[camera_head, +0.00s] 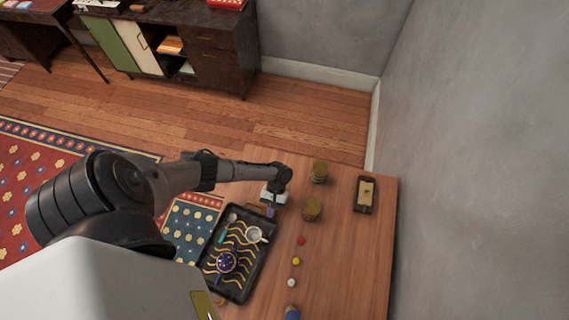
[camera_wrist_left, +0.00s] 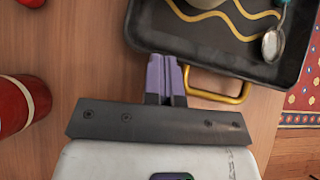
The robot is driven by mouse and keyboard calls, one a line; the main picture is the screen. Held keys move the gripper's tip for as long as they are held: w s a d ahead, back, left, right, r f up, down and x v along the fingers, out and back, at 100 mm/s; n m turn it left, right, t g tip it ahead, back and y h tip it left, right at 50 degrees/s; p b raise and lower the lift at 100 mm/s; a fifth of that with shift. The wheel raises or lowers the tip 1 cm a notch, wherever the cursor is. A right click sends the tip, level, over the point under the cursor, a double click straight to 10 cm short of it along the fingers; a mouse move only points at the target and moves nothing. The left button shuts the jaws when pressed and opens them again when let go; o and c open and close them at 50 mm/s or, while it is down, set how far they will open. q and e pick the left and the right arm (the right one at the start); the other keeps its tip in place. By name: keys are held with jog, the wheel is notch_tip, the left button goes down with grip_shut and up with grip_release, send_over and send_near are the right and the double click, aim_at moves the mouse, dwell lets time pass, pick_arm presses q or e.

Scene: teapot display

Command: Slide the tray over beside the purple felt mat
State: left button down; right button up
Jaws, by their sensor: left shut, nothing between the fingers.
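The black tray (camera_head: 257,259) with yellow wavy lines lies on the wooden table, at its left edge in the head view. A dark blue patterned pot (camera_head: 226,262), a white cup (camera_head: 253,234) and a spoon (camera_wrist_left: 273,42) are in it. My left gripper (camera_head: 271,211) is shut and empty at the tray's far end. In the left wrist view its purple fingers (camera_wrist_left: 165,72) are close to the tray wall (camera_wrist_left: 215,52), beside the yellow handle (camera_wrist_left: 217,97); I cannot tell whether they touch. No purple felt mat is recognisable. My right gripper is not in view.
Two round canisters (camera_head: 312,210) (camera_head: 319,172) stand right of the gripper. A dark small tray (camera_head: 366,195) lies near the table's right edge. Red (camera_head: 301,240), yellow (camera_head: 296,261) and white (camera_head: 291,282) small pieces form a line right of the tray. Bare table lies further right.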

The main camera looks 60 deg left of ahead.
aim_at(263, 239)
pick_arm(q)
jog(key=s+d+p, duration=0.2)
jog(key=s+d, duration=0.2)
jog(key=shift+s+r, duration=0.1)
jog(key=shift+s, duration=0.2)
jog(key=shift+s+d+p, duration=0.3)
jog(key=shift+s+d, duration=0.05)
jog(key=shift+f, duration=0.2)
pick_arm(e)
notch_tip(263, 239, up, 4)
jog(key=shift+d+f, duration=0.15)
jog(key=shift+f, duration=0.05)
pick_arm(q)
jog(key=shift+w+a, duration=0.1)
